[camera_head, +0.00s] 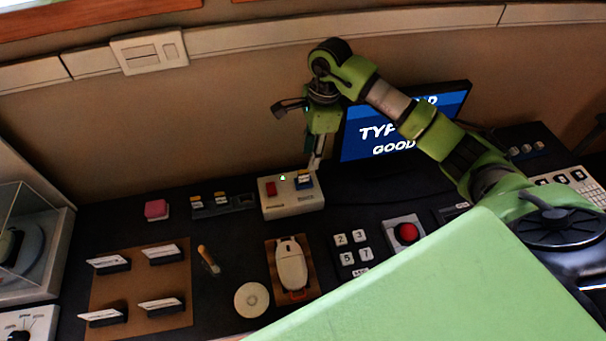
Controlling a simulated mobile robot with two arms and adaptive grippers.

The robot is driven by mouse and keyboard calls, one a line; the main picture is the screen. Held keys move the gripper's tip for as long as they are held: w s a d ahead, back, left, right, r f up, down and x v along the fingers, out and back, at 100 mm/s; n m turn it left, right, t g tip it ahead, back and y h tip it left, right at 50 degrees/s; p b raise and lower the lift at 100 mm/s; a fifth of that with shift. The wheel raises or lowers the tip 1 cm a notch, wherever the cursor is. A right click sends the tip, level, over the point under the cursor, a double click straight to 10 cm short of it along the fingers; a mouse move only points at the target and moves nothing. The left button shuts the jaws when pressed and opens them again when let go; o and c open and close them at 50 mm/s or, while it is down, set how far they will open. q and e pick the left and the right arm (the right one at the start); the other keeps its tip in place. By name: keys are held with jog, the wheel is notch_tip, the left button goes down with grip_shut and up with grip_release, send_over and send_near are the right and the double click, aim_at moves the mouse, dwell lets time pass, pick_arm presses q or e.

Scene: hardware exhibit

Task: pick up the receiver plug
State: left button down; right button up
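A small white box (292,205) stands on the dark table below my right gripper. My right gripper (316,163) points down just above the blue block. Its fingers are seen edge-on and small, so whether they are open or touch the block is unclear. My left gripper is not in view.
A screen (359,142) stands behind my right arm. In front lie a white handset-like device (291,266), a round white disc (251,299), a number keypad (352,250), a red button (406,233) and a brown board (137,283) with cards. A pink block (156,209) lies left.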

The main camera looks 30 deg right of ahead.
aim_at(304, 171)
jog(key=f, duration=0.3)
jog(key=shift+a+f, duration=0.1)
jog(key=shift+a, duration=0.1)
jog(key=f+p, duration=0.1)
jog(key=a+f+p, duration=0.1)
jog(key=f, duration=0.1)
jog(key=f+p, duration=0.1)
jog(key=shift+w+a+f, duration=0.25)
jog(key=shift+w, duration=0.1)
jog(key=shift+f, duration=0.35)
grip_shut()
